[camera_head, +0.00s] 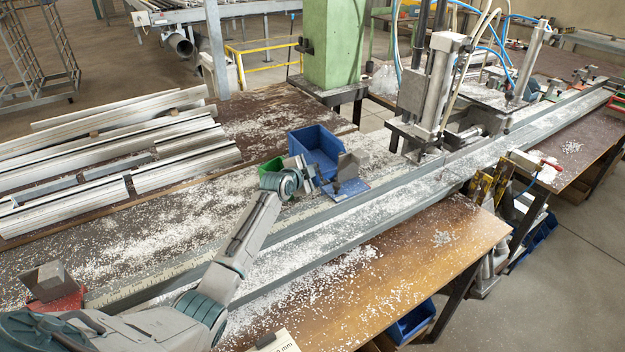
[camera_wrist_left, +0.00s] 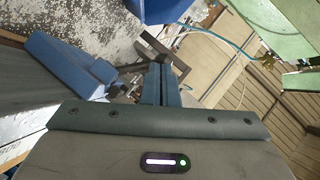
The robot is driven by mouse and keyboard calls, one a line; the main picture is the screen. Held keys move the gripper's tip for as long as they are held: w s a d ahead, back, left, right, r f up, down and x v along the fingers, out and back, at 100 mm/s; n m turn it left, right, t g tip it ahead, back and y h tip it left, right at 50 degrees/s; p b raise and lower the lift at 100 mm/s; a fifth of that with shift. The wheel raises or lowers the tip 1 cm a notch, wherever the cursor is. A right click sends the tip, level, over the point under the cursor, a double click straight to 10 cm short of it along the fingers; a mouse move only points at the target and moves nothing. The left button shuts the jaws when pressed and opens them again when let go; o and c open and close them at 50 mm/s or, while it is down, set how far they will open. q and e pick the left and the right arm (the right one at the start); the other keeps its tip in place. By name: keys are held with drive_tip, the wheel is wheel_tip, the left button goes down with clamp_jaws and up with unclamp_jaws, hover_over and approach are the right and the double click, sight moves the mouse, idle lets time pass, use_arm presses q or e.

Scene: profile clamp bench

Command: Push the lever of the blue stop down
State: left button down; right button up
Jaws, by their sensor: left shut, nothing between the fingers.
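The blue stop (camera_head: 346,190) sits on the rail in the middle of the bench. Its grey lever block (camera_head: 348,166) stands up above the blue base. My left gripper (camera_head: 318,178) is just left of the stop, shut with nothing in it. In the left wrist view the shut fingers (camera_wrist_left: 163,86) point away from the camera, and the blue stop (camera_wrist_left: 65,66) lies to their left. I cannot tell whether the fingertips touch the lever. My right gripper is not in view.
A blue bin (camera_head: 316,148) stands right behind the gripper, with a green bin (camera_head: 271,166) beside it. A red stop (camera_head: 55,300) with a grey block is at the rail's left end. A clamp machine (camera_head: 432,90) stands to the right. White chips cover the bench.

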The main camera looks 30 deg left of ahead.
use_arm(q)
drive_tip(key=shift+w+a+f+n+g+h+b, duration=0.35)
drive_tip(key=shift+f+n+g+h+b, duration=0.1)
drive_tip(key=shift+n+g+h+b, duration=0.15)
drive_tip(key=shift+w+a+f+n+g+h+b, duration=0.3)
drive_tip(key=shift+f+n+g+h+b, duration=0.15)
drive_tip(key=shift+n, duration=0.25)
use_arm(e)
drive_tip(key=shift+w+d+f, duration=0.2)
drive_tip(key=shift+w+f, duration=0.05)
drive_tip(key=shift+f, duration=0.4)
drive_tip(key=shift+w+d+f, duration=0.2)
drive_tip(key=shift+w+f, duration=0.05)
drive_tip(key=shift+f, duration=0.35)
drive_tip(key=shift+a, duration=0.3)
drive_tip(key=shift+w+d, duration=0.1)
